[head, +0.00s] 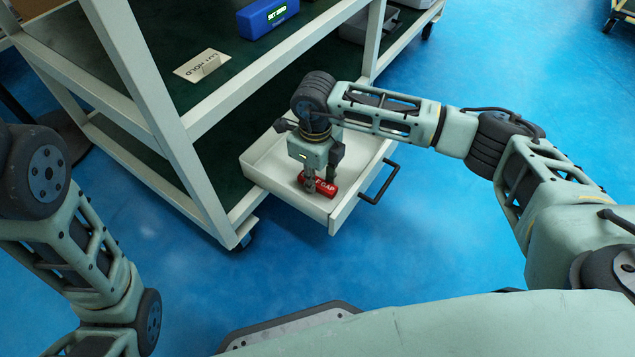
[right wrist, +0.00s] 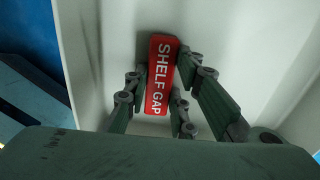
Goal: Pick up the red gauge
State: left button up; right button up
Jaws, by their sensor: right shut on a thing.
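The red gauge (head: 323,186) lies in the open white drawer (head: 268,181) of the cart, near its front. In the right wrist view the red gauge (right wrist: 162,74) shows white letters reading "SHELF GAP". My right gripper (head: 320,183) points down into the drawer and is shut on the gauge, one finger on each long side; it also shows in the right wrist view (right wrist: 160,88). I cannot tell whether the gauge touches the drawer floor. My left arm is at the left edge of the head view, and its gripper is out of the picture.
The drawer has a dark handle (head: 379,183) and low walls around my right gripper. Cart posts and shelves stand left of and behind it. A blue case (head: 267,17) and a "HOLD" card (head: 202,65) are on the upper shelf. The blue floor in front is clear.

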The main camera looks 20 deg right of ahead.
grip_shut()
